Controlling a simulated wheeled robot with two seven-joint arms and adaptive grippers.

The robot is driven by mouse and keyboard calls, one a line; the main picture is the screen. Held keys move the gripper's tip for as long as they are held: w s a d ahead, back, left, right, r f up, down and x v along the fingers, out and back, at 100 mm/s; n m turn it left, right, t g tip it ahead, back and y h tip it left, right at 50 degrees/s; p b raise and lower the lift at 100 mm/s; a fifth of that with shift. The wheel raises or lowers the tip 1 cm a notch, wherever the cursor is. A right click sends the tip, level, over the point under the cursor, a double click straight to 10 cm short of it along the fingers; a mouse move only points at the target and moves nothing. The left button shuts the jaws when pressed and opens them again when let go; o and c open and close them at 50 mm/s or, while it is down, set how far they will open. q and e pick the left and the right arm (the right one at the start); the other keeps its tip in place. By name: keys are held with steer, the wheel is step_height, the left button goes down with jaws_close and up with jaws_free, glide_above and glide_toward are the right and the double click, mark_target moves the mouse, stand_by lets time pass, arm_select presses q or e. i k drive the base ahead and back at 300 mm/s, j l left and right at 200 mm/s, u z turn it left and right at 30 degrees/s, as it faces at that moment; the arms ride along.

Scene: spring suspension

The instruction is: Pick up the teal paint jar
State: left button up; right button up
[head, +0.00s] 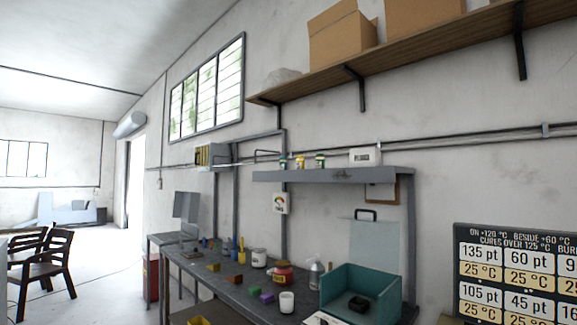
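Several small jars stand in a row on the grey shelf (350,175) above the workbench. The left jar (283,162) and the right jar (319,161) look dark green or teal with yellowish parts. The middle jar (300,162) looks yellowish. They are too small for me to tell which is the teal paint jar. Neither of my grippers shows in the head view.
The workbench (222,287) below holds small coloured blocks, a white can (259,258), a red jar (283,275), a white cup (287,302), a spray bottle (314,274) and a teal open bin (390,302). A sign board (515,272) stands right. Floor at left is open beyond chairs (45,265).

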mark_target(282, 165)
steer(key=i+j+z, duration=0.15)
steer(key=i+j, duration=0.2)
steer(key=j, duration=0.2)
steer(key=i+j+z, duration=0.2)
steer(key=j, duration=0.35)
steer(key=i+j+z, duration=0.15)
steer(key=i+j, duration=0.2)
steer(key=j, duration=0.25)
steer(key=i+j+z, duration=0.2)
steer(key=j, duration=0.45)
steer(key=i+j+z, duration=0.15)
steer(key=j, duration=0.5)
steer(key=i+j+z, duration=0.2)
steer(key=j, duration=0.5)
steer(key=j+z, duration=0.15)
steer(key=j, duration=0.55)
steer(key=i+j+z, duration=0.15)
steer(key=j, duration=0.55)
